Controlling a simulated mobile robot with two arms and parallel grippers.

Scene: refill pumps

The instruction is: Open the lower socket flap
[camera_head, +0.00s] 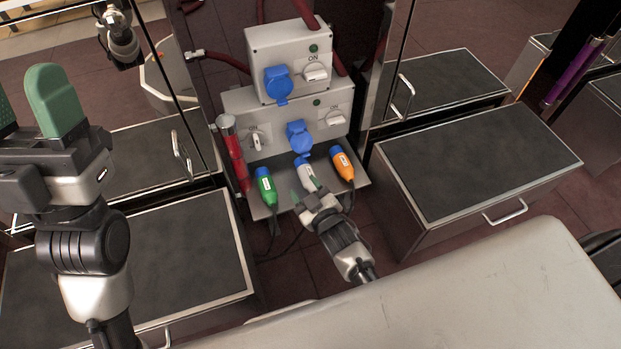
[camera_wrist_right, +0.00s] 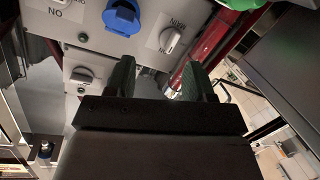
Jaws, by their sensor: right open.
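The lower socket flap (camera_head: 299,137) is blue and sits on the front of the lower grey socket box (camera_head: 232,103); it looks shut over its socket. It also shows upside down in the right wrist view (camera_wrist_right: 121,17), beyond my fingers. My right gripper (camera_head: 306,190) is open, below and in front of the flap and apart from it, near the white plug (camera_head: 304,172). Its dark green fingers (camera_wrist_right: 160,78) stand apart with nothing between them in the right wrist view. My left gripper (camera_head: 30,103) is raised at the far left, open and empty.
The upper socket box (camera_head: 262,40) has its own blue flap (camera_head: 278,84). A green plug (camera_head: 266,187) and an orange plug (camera_head: 343,164) rest on the shelf below. A red cylinder (camera_head: 233,155) stands left. Dark-topped drawer cabinets (camera_head: 470,155) flank the boxes.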

